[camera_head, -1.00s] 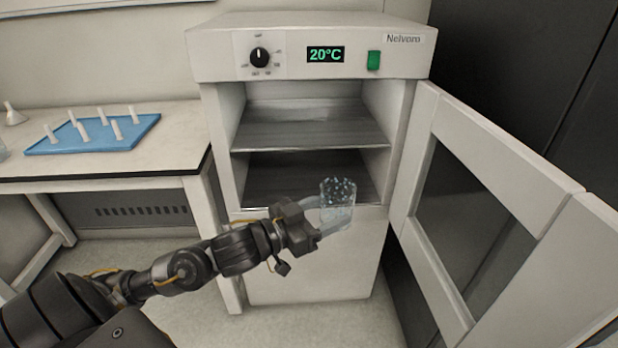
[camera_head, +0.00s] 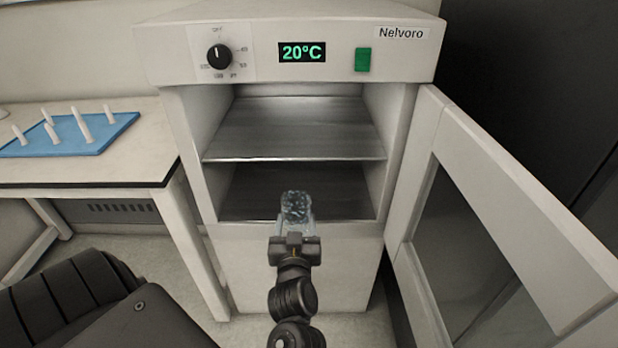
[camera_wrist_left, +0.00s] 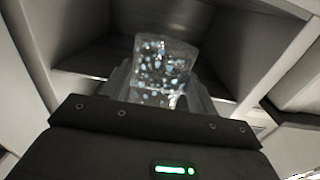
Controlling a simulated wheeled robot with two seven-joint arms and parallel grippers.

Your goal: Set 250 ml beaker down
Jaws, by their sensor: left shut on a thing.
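The clear glass beaker (camera_head: 296,207) is at the front opening of the lower compartment of the white oven-like cabinet (camera_head: 300,265). My left gripper (camera_head: 296,226) is shut on the beaker, with a finger on each side of it. In the left wrist view the beaker (camera_wrist_left: 164,68) stands up between the two fingers, with the cabinet's inside behind it. Bluish specks show in or on the glass. I cannot tell whether the beaker touches the compartment floor. My right gripper is not in view.
The cabinet door (camera_head: 500,220) stands open to the right. A metal shelf (camera_head: 290,130) divides the inside, and both compartments look empty. On the left, a bench (camera_head: 110,165) holds a blue peg rack (camera_head: 70,135). The display reads 20°C.

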